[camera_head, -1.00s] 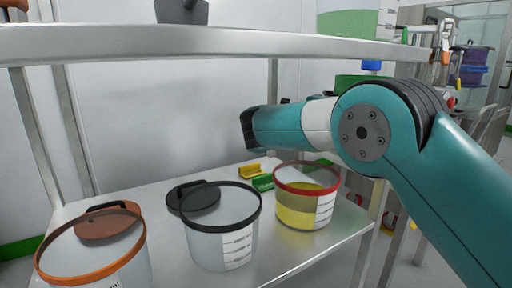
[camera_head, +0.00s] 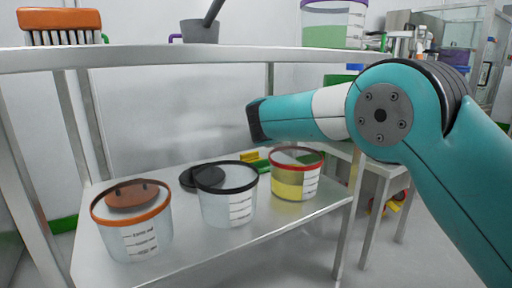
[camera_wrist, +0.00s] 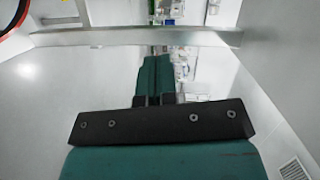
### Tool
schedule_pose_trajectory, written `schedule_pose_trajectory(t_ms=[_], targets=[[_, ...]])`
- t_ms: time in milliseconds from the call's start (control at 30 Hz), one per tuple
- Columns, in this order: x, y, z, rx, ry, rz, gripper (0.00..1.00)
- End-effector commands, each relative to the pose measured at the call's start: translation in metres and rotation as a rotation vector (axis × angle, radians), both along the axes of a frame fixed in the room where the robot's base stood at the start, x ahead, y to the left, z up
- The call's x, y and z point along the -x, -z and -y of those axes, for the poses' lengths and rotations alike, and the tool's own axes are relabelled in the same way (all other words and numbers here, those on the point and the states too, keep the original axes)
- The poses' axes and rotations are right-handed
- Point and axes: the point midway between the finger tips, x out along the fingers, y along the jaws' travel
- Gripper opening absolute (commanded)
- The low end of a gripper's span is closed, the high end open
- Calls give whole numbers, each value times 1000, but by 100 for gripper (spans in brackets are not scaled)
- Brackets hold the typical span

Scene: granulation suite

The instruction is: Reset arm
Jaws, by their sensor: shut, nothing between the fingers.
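My teal arm (camera_head: 380,115) reaches in from the right of the head view. It bends at a round grey joint, and its forearm runs left to a black end above the lower shelf. My gripper is not clearly visible in the head view. In the wrist view my gripper (camera_wrist: 159,68) shows two teal fingers close together beyond a black bolted bar. They are shut with nothing between them.
A steel rack's lower shelf (camera_head: 205,250) holds clear tubs with orange (camera_head: 140,240), black (camera_head: 228,208) and red (camera_head: 288,190) rims. The upper shelf (camera_head: 190,58) carries an orange brush (camera_head: 62,20) and a grey mortar (camera_head: 200,32). Floor shows at lower right.

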Motion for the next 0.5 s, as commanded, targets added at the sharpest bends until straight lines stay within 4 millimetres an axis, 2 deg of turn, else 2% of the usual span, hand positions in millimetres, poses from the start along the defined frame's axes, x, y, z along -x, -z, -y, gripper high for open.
schedule_pose_trajectory(t_ms=[267,367,500], targets=[[5,-15,7,58,-169,-295,0],[15,-18,7,99,-279,-446,0],[45,-24,4,187,-503,-697,0]])
